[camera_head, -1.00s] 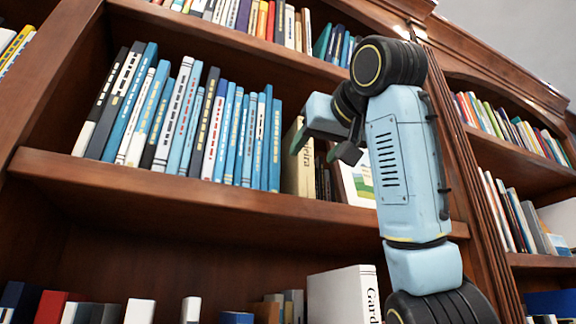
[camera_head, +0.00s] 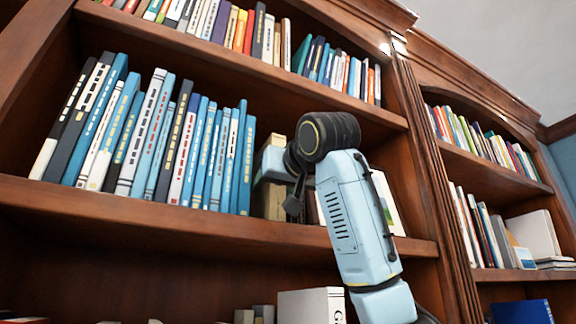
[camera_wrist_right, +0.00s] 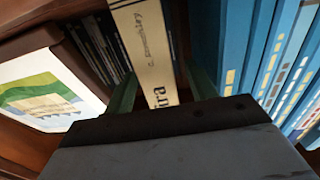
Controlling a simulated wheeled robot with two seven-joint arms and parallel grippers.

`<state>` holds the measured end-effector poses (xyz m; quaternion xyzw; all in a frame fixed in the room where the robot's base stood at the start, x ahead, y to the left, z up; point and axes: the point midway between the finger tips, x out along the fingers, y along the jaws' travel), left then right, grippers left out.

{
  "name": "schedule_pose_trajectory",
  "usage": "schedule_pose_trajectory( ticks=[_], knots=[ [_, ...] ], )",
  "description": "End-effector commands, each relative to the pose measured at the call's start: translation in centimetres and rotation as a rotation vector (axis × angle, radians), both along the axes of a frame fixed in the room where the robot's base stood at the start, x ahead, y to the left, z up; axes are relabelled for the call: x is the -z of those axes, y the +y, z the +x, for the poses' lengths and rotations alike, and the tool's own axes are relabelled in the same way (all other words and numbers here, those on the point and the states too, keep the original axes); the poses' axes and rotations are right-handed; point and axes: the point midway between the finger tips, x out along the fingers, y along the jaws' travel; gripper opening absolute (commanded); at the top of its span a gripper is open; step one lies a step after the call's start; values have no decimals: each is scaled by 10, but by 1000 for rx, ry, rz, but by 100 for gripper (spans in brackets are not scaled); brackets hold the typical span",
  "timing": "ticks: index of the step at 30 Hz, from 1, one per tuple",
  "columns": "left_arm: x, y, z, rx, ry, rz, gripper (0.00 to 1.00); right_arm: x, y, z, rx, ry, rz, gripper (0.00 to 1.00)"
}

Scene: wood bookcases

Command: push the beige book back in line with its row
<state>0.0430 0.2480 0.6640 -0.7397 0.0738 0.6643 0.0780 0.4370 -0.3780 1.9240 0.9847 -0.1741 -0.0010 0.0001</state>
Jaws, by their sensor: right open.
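The beige book (camera_head: 274,203) stands upright on the middle shelf, just right of the blue books; my right gripper partly covers it in the head view. In the right wrist view the beige book's spine (camera_wrist_right: 143,40) faces me with dark lettering. My right gripper (camera_head: 276,188) is in front of this spine. Its two greenish fingers also show in the wrist view (camera_wrist_right: 160,90), apart, one on each side of the spine's lower part. I cannot tell whether they touch the book. My left gripper is not in view.
A row of blue, white and dark books (camera_head: 150,135) stands left of the beige book. Dark thin books (camera_wrist_right: 95,45) and a white book with a green and yellow cover picture (camera_wrist_right: 45,95) stand on its other side. The shelf board (camera_head: 150,215) runs below.

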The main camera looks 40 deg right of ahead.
Motion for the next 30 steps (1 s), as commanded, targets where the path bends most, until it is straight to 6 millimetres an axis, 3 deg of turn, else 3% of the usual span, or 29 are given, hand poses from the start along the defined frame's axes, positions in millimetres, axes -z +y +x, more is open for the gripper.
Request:
schedule_pose_trajectory(
  ticks=[7,18,30],
  knots=[
    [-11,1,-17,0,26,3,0,-1,-9,25,-1,0,0,56],
    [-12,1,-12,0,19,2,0,0,-11,29,-1,0,0,56],
    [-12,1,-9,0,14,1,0,0,-11,28,-1,-1,0,5]
  ],
)
